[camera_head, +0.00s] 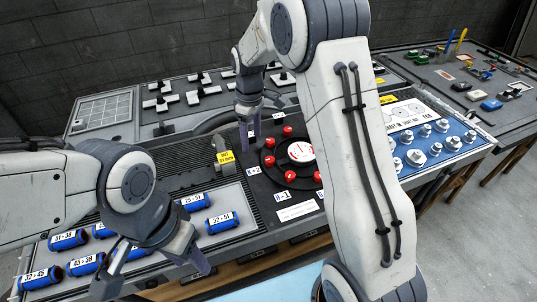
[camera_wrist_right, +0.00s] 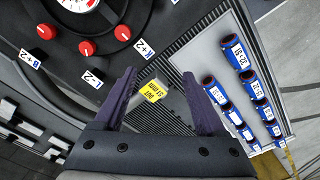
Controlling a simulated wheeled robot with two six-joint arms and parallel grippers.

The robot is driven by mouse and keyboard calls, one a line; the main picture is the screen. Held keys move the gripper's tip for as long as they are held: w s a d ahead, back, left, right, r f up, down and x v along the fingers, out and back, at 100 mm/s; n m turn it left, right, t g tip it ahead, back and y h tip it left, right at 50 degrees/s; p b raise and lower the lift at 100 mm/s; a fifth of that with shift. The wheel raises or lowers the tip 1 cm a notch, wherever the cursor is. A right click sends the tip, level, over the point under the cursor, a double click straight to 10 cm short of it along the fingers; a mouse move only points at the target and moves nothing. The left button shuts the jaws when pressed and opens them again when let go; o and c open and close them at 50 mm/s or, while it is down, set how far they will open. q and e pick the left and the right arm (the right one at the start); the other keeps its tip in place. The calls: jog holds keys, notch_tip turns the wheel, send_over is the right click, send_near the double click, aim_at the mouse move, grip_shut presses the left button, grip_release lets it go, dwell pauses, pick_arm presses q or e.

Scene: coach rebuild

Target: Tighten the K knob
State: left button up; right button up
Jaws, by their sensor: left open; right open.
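The K knob (camera_head: 270,160) is a small red knob on the near left side of a round black panel, next to the "K+2" label (camera_head: 253,170). In the right wrist view the K knob (camera_wrist_right: 123,33) and its label (camera_wrist_right: 133,53) lie beyond the left fingertip. My right gripper (camera_head: 250,140) is open and empty, pointing down left of the knob, apart from it. In the wrist view its fingers (camera_wrist_right: 158,75) are spread over the ridged strip and yellow tag. My left gripper (camera_head: 155,283) is open and empty at the bench's near left.
A white dial (camera_head: 300,152) sits amid several red knobs. A yellow tag (camera_head: 225,157) stands on a grey block. Several blue labelled cylinders (camera_head: 222,222) lie on the left tray. A blue panel with metal nuts (camera_head: 434,149) is at right, partly behind my right arm.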

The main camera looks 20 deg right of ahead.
send_over(270, 159)
notch_tip(270, 159, down, 5)
notch_tip(270, 159, down, 10)
jog(key=shift+f+p, duration=0.15)
jog(key=shift+p, duration=0.9)
jog(key=shift+c, duration=0.3)
grip_shut()
